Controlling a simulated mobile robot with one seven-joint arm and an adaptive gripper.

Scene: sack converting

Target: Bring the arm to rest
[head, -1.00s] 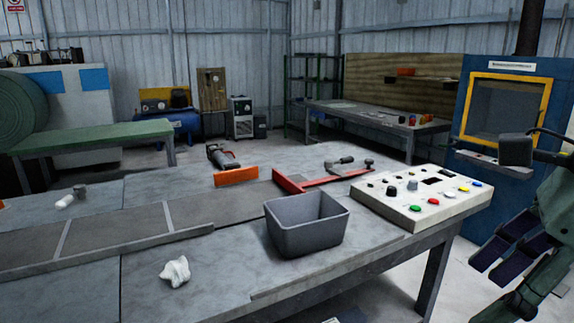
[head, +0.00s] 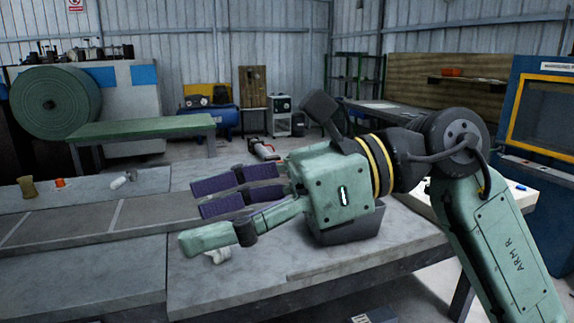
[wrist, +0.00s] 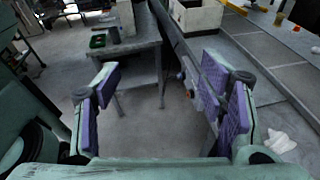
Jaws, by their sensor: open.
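My gripper (head: 190,226) reaches leftward across the head view, above the front of the grey worktable (head: 230,285). Its fingers with purple pads are apart, and nothing is between them. In the wrist view my gripper (wrist: 160,82) is open, with the floor and a separate bench seen between the fingers. My green arm comes in from the right of the head view and covers much of the table's right part.
A crumpled white piece (head: 217,257) lies on the table below the fingers in the picture, partly hidden.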

